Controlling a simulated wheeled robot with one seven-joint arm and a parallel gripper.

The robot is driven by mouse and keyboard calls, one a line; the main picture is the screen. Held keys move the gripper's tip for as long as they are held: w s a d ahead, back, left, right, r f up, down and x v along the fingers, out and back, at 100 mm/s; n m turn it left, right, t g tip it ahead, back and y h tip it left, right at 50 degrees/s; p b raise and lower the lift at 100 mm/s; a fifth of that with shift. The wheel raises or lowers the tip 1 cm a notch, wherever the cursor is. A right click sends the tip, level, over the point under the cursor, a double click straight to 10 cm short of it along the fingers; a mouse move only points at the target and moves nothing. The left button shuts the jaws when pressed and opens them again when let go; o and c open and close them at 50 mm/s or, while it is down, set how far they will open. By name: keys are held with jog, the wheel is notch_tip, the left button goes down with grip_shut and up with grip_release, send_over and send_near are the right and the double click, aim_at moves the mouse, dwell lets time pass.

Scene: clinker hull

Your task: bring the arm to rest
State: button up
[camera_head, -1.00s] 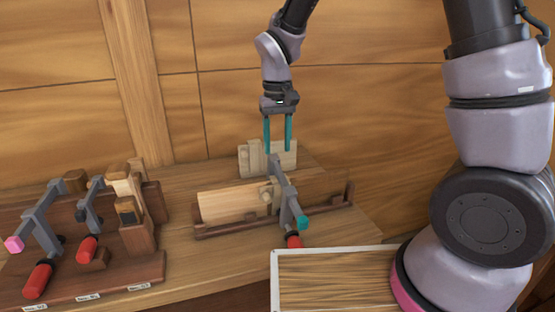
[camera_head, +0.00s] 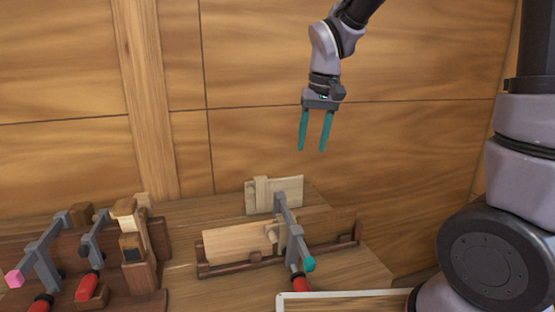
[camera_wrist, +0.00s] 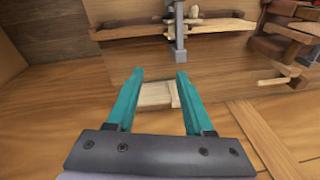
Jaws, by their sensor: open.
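My gripper (camera_head: 315,147) hangs in the air above the bench, in front of the wood-panelled wall, with its two teal fingers apart and nothing between them. In the wrist view my gripper (camera_wrist: 158,76) is also open and empty. Below it, a clamp (camera_head: 289,225) with a grey bar, a teal pad and a red handle sits across a pale plank (camera_head: 236,243) in a dark wooden cradle (camera_head: 228,270). The gripper is well clear of the clamp. The wrist view shows the clamp (camera_wrist: 179,25) at its top.
A pale board (camera_head: 288,190) stands behind the clamp. On the left, a dark rack holds two more clamps, one with a pink pad (camera_head: 14,279), and a wooden block tool (camera_head: 133,247). A white-edged panel (camera_head: 345,301) is at the front. Air around my gripper is free.

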jog(key=s+d+r+m+t, duration=0.2)
jog(key=s+d+r, duration=0.3)
jog(key=d, duration=0.3)
jog(key=s+d+r+m+t, duration=0.3)
jog(key=s+d+r+t, duration=0.1)
jog(key=s+d+r, duration=0.2)
jog(key=shift+d+r+m+y, duration=0.15)
jog(key=shift+d+m+y, duration=0.15)
jog(key=shift+d, duration=0.55)
jog(key=shift+s, duration=0.1)
